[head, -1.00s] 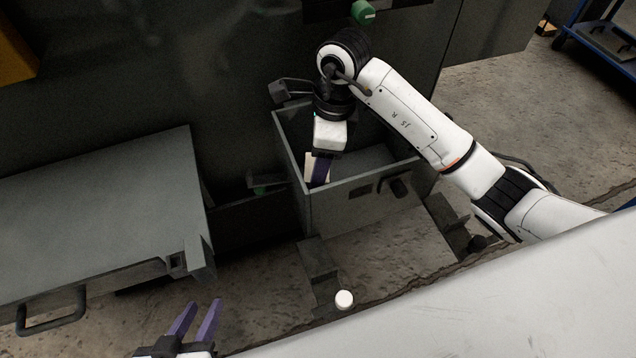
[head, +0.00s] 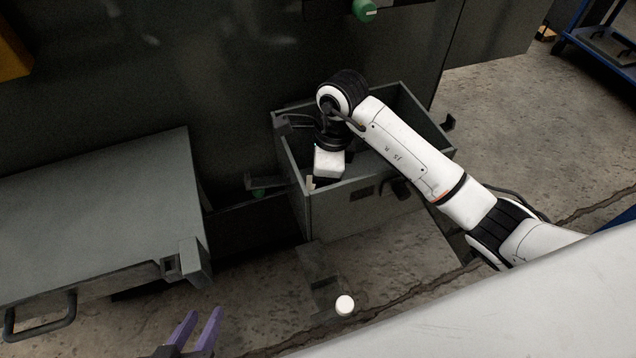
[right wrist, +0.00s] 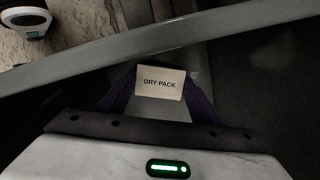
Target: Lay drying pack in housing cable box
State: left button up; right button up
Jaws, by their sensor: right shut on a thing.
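The open grey cable box (head: 337,212) stands against the dark cabinet, in the middle of the head view. My right arm reaches into it from the right, and its fingers are mostly hidden behind the near wall. In the right wrist view my right gripper (right wrist: 160,98) is shut on the drying pack (right wrist: 160,82), a small pale block marked "DRY PACK". A sliver of the pack (head: 311,183) shows at the box's left side in the head view. I cannot tell whether it touches the floor. My left gripper (head: 203,316) has its purple fingers apart and empty at the bottom left.
A large grey panel with a handle (head: 100,215) juts out at the left. A small white round cap (head: 345,305) is below the box. A green knob (head: 364,10) is on the cabinet above. A pale surface (head: 510,310) fills the lower right.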

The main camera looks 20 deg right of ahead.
jog(key=shift+f, duration=0.35)
pick_arm(q)
jog(key=shift+w+d+f, duration=0.15)
jog(key=shift+w, duration=0.1)
pick_arm(e)
jog(key=o, duration=1.1)
jog(key=shift+c, duration=0.2)
jog(key=shift+r, duration=0.2)
pick_arm(q)
jog(key=shift+s+a+r+p, duration=0.15)
jog(key=shift+a+r+p, duration=0.2)
jog(key=shift+p, duration=0.5)
jog(key=shift+s+a+r+p, duration=0.1)
jog(key=shift+r+p, duration=0.35)
jog(key=shift+p, duration=0.35)
pick_arm(e)
notch_tip(320, 180, up, 13)
jog(key=d, duration=0.1)
jog(key=shift+s+d+f, duration=0.15)
jog(key=shift+s+d, duration=0.15)
jog(key=shift+d, duration=0.05)
